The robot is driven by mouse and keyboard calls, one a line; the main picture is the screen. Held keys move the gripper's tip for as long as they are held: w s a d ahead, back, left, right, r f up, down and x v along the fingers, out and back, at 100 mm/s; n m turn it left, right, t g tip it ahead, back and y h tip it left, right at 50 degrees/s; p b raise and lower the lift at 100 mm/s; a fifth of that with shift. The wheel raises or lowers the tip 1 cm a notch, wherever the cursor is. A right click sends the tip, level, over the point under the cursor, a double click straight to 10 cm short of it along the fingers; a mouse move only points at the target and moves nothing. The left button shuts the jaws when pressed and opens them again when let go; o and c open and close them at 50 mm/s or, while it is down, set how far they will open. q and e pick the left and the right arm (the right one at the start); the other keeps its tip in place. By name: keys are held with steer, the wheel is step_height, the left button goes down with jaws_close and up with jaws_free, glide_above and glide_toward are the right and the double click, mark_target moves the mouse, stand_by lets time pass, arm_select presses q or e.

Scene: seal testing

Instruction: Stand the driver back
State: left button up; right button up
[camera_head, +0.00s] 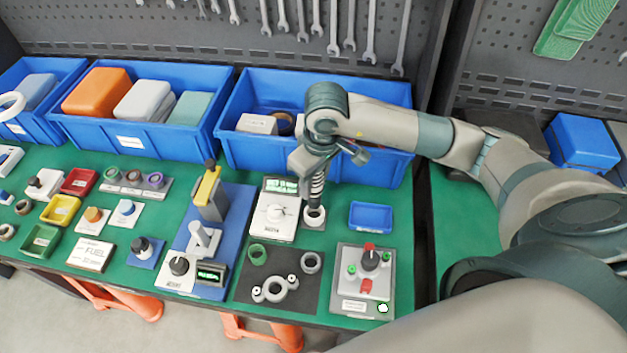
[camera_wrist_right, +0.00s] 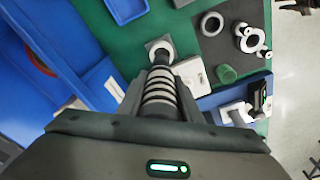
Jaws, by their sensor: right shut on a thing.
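The driver (camera_head: 317,188) is dark with pale rings and hangs nearly upright from my right gripper (camera_head: 312,162), which is shut on it. In the right wrist view the driver (camera_wrist_right: 160,92) runs between the fingers, away from the camera. I cannot tell how far the end sits inside the holder. My left gripper is not in view.
A white device with a dial (camera_head: 276,226) stands close left of the holder. A small blue tray (camera_head: 370,217) is to the right, and a large blue bin (camera_head: 385,172) is behind. A control box (camera_head: 346,306) and a dark mat (camera_head: 249,291) lie in front.

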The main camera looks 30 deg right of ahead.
mark_target(315, 199)
steer(key=shift+f, duration=0.1)
steer(key=shift+f+b, duration=0.35)
steer(key=shift+f, duration=1.55)
steer(key=shift+b, duration=0.6)
steer(key=shift+f+b, duration=1.25)
steer(key=shift+b, duration=0.85)
stand_by(1.0)
stand_by(0.5)
steer(key=shift+f+b, duration=0.1)
steer(key=shift+b, duration=0.4)
stand_by(0.7)
steer(key=shift+d+f, duration=0.15)
stand_by(0.4)
